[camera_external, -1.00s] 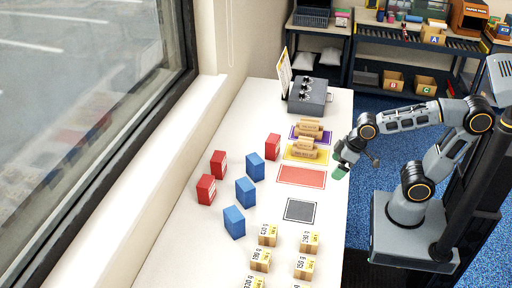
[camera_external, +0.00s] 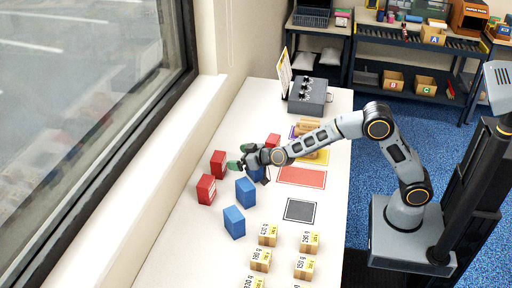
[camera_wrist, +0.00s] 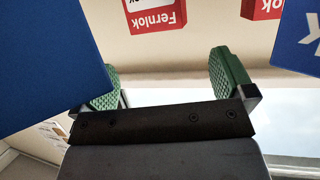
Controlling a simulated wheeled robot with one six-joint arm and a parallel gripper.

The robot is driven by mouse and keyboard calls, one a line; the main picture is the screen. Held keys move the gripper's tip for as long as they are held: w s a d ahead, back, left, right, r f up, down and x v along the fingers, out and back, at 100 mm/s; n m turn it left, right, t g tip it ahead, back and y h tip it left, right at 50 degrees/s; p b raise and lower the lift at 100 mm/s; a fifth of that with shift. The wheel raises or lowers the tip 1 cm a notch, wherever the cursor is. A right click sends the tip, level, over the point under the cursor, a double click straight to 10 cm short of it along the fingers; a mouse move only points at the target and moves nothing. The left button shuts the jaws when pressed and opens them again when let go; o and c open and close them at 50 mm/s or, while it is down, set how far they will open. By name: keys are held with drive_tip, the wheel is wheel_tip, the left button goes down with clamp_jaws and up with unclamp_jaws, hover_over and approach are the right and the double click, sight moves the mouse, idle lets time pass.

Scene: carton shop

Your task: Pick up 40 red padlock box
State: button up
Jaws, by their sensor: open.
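Three red boxes stand on the white table: one on the left (camera_external: 206,189), one just behind it (camera_external: 218,163), and one farther back (camera_external: 273,140), partly hidden by my arm. Two red boxes show at the top of the wrist view, one lettered "Fernlok" (camera_wrist: 155,16) and one cut off at the edge (camera_wrist: 262,9). I cannot read a 40 on any. My gripper (camera_external: 241,156), with green finger pads, is open and empty just right of the middle red box. In the wrist view, the gap between its fingers (camera_wrist: 168,84) is empty.
Blue boxes stand close by (camera_external: 245,192) (camera_external: 234,222); another (camera_external: 256,173) is partly under my gripper. Blue faces flank the wrist view (camera_wrist: 45,60) (camera_wrist: 300,40). Small tan boxes (camera_external: 268,235) stand in front. A red mat (camera_external: 302,177) and a dark mat (camera_external: 300,210) are bare.

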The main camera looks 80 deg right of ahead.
sight(218, 156)
drive_tip(key=shift+p+x, duration=0.75)
drive_tip(key=shift+x, duration=4.2)
drive_tip(key=c, duration=0.8)
drive_tip(key=shift+r, duration=0.15)
drive_tip(key=shift+c, duration=0.2)
